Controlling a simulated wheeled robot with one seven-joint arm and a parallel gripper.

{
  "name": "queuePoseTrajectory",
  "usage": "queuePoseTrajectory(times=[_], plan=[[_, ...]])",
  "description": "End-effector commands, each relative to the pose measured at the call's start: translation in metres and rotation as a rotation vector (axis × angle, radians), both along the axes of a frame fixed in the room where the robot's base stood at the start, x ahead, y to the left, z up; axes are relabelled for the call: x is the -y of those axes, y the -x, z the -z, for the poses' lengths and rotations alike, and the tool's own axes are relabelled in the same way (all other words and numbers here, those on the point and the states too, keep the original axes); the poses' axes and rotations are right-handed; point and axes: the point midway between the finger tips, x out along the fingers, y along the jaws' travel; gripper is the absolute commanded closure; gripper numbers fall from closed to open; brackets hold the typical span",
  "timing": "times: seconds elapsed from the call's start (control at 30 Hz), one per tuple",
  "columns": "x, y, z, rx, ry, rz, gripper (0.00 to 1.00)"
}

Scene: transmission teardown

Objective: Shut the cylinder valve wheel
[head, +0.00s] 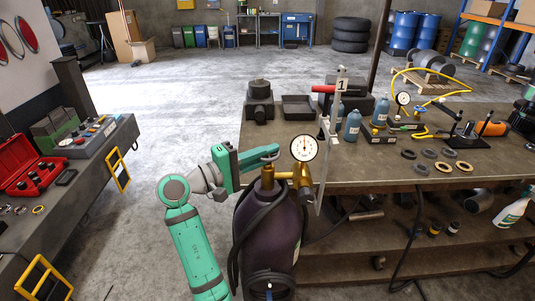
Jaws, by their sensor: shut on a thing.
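The dark purple cylinder (281,226) stands upright on the floor in front of the workbench, with a brass valve (268,178) on its top. A round dial gauge (304,148) with a white face is fixed to the right of the valve. The grey-mauve valve wheel (262,151) sits above the valve and is partly covered by my gripper. My gripper (266,158) reaches in from the left on my green arm and is shut on the wheel's rim. The fingertips are small here, and their exact contact is hard to see.
A dark hose (245,240) hangs around the cylinder. An upright metal post (331,130) stands close right of the gauge. The workbench (375,175) behind carries bottles, rings and gauges. A left bench (95,175) holds an open red case (28,170). Floor between the benches is clear.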

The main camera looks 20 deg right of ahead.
Motion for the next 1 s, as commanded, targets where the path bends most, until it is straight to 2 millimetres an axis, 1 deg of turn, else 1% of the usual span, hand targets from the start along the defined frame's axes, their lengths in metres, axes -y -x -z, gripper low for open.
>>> queuePoseTrajectory(times=[0.4,0.6,1.0], plan=[[-0.0013,-0.0013,-0.0006,-0.003,0.000,0.397,1.00],[-0.0019,-0.0008,-0.0001,-0.004,-0.001,0.569,1.00],[-0.0017,-0.0005,0.0005,-0.004,-0.001,0.786,1.00]])
